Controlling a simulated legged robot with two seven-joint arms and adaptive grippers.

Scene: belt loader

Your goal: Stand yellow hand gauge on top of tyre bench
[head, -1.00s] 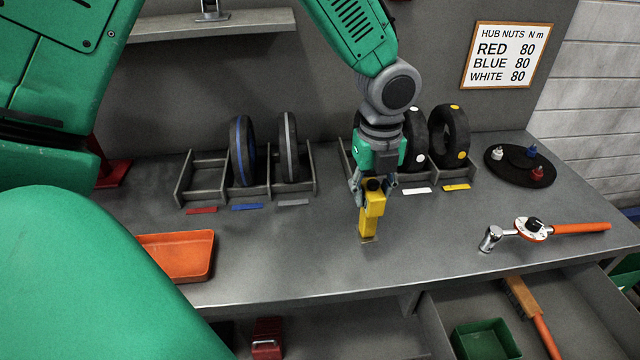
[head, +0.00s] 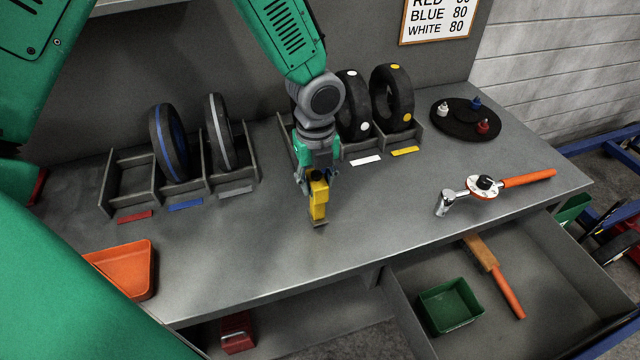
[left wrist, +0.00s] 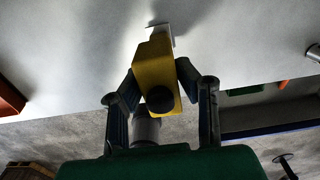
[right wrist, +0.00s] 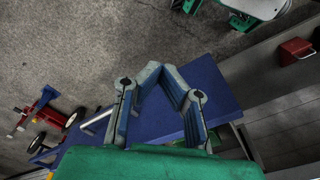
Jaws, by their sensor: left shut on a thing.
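The yellow hand gauge (head: 319,200) hangs upright below my left gripper (head: 316,177), which is shut on its upper part. Its dark round knob and yellow body also show between the fingers in the left wrist view (left wrist: 152,75). The gauge's pale lower tip is over the front middle of the grey tyre bench (head: 250,245), very close to the top; I cannot tell if it touches. My right gripper (right wrist: 161,70) shows only in the right wrist view, with its fingertips together and nothing between them, above a blue surface and the floor.
Divided racks with tyres (head: 168,143) stand behind the gauge. An orange tray (head: 125,268) is at the left, a torque wrench (head: 485,187) at the right, and a round dark plate (head: 465,122) at the back right. An open drawer (head: 410,320) holds a green box (head: 450,305). Bench around the gauge is clear.

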